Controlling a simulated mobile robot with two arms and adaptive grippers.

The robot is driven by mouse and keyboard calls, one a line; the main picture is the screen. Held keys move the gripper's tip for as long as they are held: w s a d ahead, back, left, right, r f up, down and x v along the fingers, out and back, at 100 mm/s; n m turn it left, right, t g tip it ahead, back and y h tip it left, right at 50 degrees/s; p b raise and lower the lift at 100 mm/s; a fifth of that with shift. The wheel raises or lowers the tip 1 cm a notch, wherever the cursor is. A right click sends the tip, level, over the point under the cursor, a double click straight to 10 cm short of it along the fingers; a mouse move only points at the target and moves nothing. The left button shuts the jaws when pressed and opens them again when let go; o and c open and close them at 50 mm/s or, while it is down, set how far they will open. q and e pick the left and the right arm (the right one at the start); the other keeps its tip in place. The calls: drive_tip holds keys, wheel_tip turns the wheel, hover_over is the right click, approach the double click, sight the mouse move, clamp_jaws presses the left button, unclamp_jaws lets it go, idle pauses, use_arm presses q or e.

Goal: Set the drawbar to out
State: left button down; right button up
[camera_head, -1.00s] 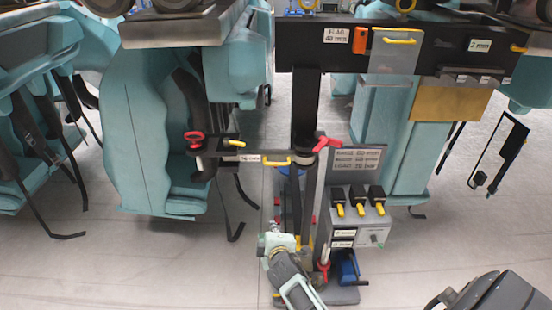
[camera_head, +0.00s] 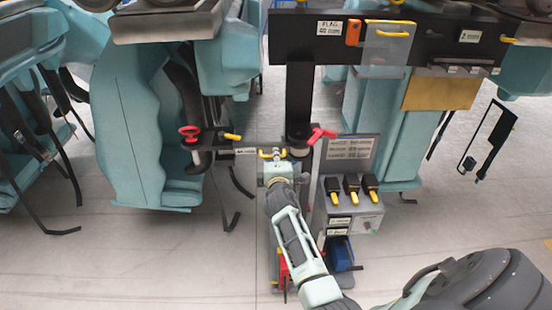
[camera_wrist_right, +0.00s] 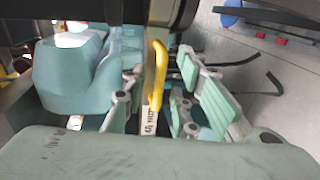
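The drawbar (camera_head: 247,151) is a grey horizontal bar with a white label and a yellow handle (camera_head: 276,153), at the middle of the head view. In the right wrist view the yellow handle (camera_wrist_right: 158,75) stands between my right fingers, with the labelled bar (camera_wrist_right: 149,124) below it. My right gripper (camera_head: 274,160) reaches up from below and partly covers the bar and handle. Its fingers (camera_wrist_right: 162,100) are spread, one on each side of the handle, with visible gaps. Whether either touches it is hard to tell. My left gripper is not in view.
A red knob (camera_head: 189,132) and yellow lever (camera_head: 232,137) sit left of the drawbar, a red lever (camera_head: 321,134) to its right. A control box (camera_head: 350,215) with black-and-yellow switches stands close right of my forearm. Teal seats (camera_head: 140,125) flank the left. The front floor is clear.

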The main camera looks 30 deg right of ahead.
drive_tip(key=shift+w+d, duration=0.15)
clamp_jaws()
idle(0.6)
